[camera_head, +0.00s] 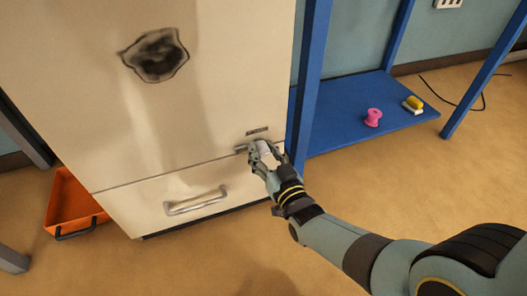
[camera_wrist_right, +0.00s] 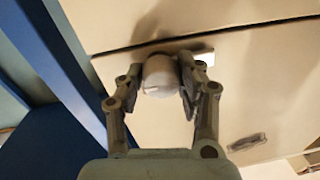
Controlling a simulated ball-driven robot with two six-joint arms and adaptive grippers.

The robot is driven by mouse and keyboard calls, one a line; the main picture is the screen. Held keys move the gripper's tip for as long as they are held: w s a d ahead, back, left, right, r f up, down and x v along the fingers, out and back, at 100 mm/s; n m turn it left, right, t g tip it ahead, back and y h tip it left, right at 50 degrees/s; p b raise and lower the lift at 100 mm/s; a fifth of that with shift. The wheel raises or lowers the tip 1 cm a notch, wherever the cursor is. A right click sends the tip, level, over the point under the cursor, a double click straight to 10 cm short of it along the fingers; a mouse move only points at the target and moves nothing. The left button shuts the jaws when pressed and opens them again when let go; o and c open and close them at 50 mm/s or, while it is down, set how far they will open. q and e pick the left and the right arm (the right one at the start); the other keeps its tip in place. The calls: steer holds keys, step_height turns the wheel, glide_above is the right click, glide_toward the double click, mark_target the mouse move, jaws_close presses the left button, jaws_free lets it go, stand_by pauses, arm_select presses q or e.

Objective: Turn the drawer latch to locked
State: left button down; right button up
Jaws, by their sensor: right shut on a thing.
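The drawer latch (camera_wrist_right: 158,76) is a pale round knob on the cream cabinet, near the seam above the drawer. My right gripper (camera_head: 266,153) is at the cabinet's right edge, with its fingers closed on either side of the knob. In the right wrist view my right gripper (camera_wrist_right: 165,84) has the knob between its fingertips. A light plate edge shows beside the right finger; the fingers hide part of it. The drawer front (camera_head: 160,190) with its metal handle (camera_head: 195,201) is flush with the cabinet, apparently closed. My left gripper is not in view.
The cabinet front (camera_head: 75,110) has a dark, ragged-edged patch (camera_head: 155,55). An orange bin (camera_head: 63,203) lies on the floor at left. A blue shelf frame (camera_head: 309,85) stands close on the right, holding a pink spool (camera_head: 373,117) and a yellow-and-white block (camera_head: 413,104). The floor in front is clear.

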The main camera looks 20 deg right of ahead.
steer(key=n, duration=0.5)
steer(key=shift+n, duration=0.3)
steer(key=n, duration=0.2)
steer(key=shift+n+g+b, duration=0.3)
steer(key=n, duration=0.2)
steer(key=shift+n+h, duration=0.3)
steer(key=n, duration=0.3)
steer(key=shift+a+b, duration=0.1)
steer(key=shift+b, duration=0.2)
steer(key=shift+n, duration=0.8)
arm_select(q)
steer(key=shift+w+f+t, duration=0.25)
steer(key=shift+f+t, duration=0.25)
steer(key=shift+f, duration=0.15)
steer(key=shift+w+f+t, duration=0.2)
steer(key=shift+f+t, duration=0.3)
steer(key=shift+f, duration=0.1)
arm_select(e)
steer(key=shift+n+h, duration=0.3)
steer(key=shift+n, duration=0.4)
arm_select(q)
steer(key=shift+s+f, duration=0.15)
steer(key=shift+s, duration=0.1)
